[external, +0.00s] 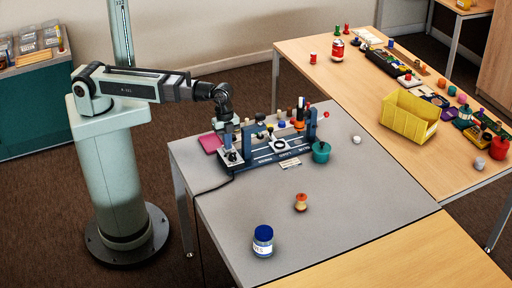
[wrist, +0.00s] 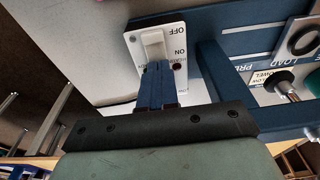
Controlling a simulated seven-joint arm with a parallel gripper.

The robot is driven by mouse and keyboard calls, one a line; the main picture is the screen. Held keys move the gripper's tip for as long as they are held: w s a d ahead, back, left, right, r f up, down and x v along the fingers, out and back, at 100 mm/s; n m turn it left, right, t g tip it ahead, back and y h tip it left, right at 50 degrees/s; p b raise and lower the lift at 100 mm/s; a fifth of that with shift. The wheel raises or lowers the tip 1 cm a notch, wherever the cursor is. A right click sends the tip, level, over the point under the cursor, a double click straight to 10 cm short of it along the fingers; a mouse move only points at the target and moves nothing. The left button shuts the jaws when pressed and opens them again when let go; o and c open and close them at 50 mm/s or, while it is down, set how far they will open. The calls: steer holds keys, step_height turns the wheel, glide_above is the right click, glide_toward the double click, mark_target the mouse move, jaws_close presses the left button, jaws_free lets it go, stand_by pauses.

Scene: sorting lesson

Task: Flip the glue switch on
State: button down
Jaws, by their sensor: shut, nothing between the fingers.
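The white switch (wrist: 153,44) sits on a white plate marked OFF and ON in the wrist view; the rest of its label is partly hidden by my fingers. My gripper (wrist: 157,66) is shut and empty, its blue fingertips at the ON end of the switch. I cannot tell whether they touch it or which way the rocker is tipped. In the external view my gripper (external: 229,145) is low over the left end of the blue station (external: 262,160), where the switch plate (external: 232,157) shows small.
A blue upright (wrist: 212,75) stands close to the right of my fingers. A teal pot (external: 321,152) is at the station's right end and a pink pad (external: 210,143) at its left. A blue-lidded jar (external: 263,241) and a spool (external: 301,202) stand on the open grey tabletop (external: 350,205).

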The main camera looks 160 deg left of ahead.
steer(key=shift+w, duration=0.1)
steer(key=shift+w+f+g, duration=0.1)
steer(key=shift+f+g, duration=0.2)
stand_by(0.3)
steer(key=shift+s+r, duration=0.25)
steer(key=shift+s, duration=0.6)
steer(key=shift+r, duration=0.15)
step_height(320, 180, up, 14)
steer(key=w, duration=0.1)
steer(key=shift+w+f, duration=0.2)
steer(key=shift+w, duration=0.15)
stand_by(0.6)
